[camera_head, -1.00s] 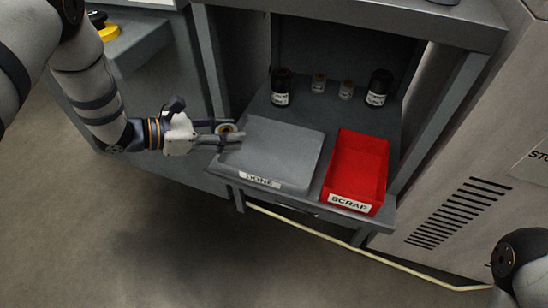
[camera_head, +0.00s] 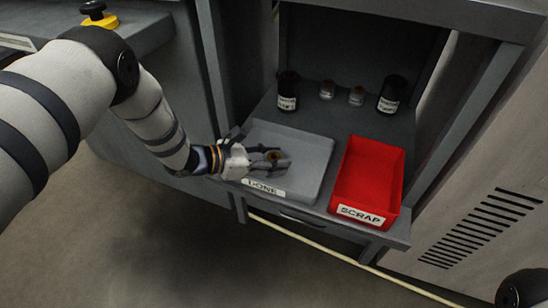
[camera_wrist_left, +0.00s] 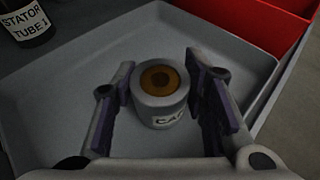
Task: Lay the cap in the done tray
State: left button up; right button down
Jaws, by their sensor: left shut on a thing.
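The cap (camera_wrist_left: 160,97) is a short light-grey cylinder with an orange-brown ring on top and a label partly reading "CA". It also shows small in the head view (camera_head: 273,156). My left gripper (camera_head: 277,158) is shut on the cap, with one finger on each side of it in the left wrist view. The cap is upright, over the grey tray labelled DONE (camera_head: 318,150), inside its outline. I cannot tell whether the cap touches the tray floor. My right gripper is out of view.
A red SCRAP bin (camera_head: 368,180) stands right of the tray. Behind are a dark labelled tube (camera_head: 288,92), a second dark tube (camera_head: 392,95) and two small caps (camera_head: 327,90) between them. Shelf posts flank the workspace. The tray around the cap looks empty.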

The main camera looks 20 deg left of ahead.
pick_arm(q)
jog(key=shift+s+f, duration=0.25)
jog(key=shift+f, duration=0.3)
jog(key=o, duration=1.4)
jog(key=shift+s+f, duration=0.1)
jog(key=shift+c, duration=0.2)
jog(key=shift+r, duration=0.7)
jog(key=p+v, duration=0.3)
jog(key=v, duration=0.8)
jog(key=shift+a+r, duration=0.25)
jog(key=shift+a, duration=0.1)
